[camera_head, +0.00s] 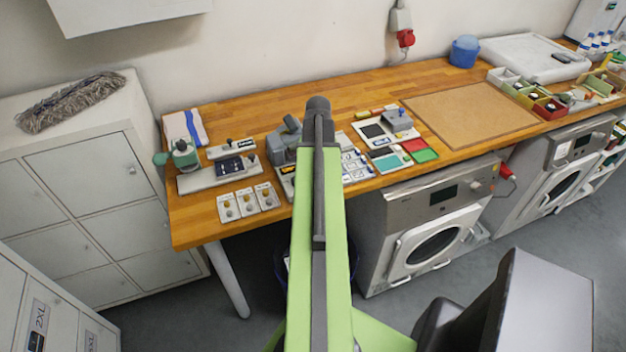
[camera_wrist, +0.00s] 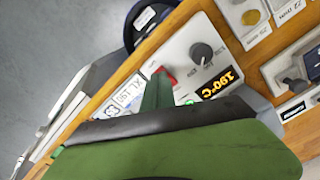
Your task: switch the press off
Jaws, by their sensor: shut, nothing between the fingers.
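The press (camera_head: 279,150) stands on the wooden bench, partly hidden behind my green arm in the head view. The head view hides my gripper behind the arm.
Small cards with round samples (camera_head: 247,201) lie left of the press, by a grey device (camera_head: 218,173). Trays and coloured pads (camera_head: 391,158) lie to the right. A dark bin (camera_wrist: 150,20) stands below the bench edge. A brown mat (camera_head: 472,115) lies clear.

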